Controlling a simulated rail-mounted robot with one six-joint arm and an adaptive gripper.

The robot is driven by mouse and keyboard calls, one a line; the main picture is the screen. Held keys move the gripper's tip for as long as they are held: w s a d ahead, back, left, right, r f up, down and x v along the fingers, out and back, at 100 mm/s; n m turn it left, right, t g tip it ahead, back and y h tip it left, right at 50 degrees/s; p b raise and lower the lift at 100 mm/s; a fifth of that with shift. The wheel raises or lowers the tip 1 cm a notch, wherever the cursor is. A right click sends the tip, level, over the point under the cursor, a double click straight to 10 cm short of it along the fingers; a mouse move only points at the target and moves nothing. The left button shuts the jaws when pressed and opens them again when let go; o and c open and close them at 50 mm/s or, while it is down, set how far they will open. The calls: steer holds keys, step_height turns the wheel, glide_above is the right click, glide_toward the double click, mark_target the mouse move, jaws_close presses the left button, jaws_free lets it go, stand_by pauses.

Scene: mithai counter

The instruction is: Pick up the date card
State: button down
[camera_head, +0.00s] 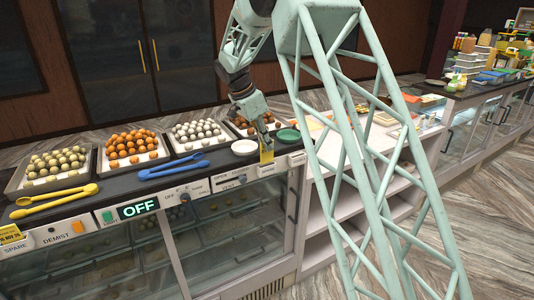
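A small yellow card (267,156), which looks like the date card, is at the front edge of the dark counter top, between the white bowl and the green dish. Its print is too small to read. My gripper (266,146) points down right at the card's upper end. Its fingertips overlap the card's top in this view. I cannot tell whether the fingers are closed on the card or only around or behind it, nor whether the card still touches the counter.
A white bowl (244,147) and a green dish (288,135) flank the card closely. Several trays of round sweets (131,146) line the counter to the left. Blue tongs (172,169) and yellow tongs (54,201) lie in front of them. A control panel (139,209) runs along the front edge.

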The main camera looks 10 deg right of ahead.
steer(key=shift+r, duration=2.4)
steer(key=shift+d, duration=0.1)
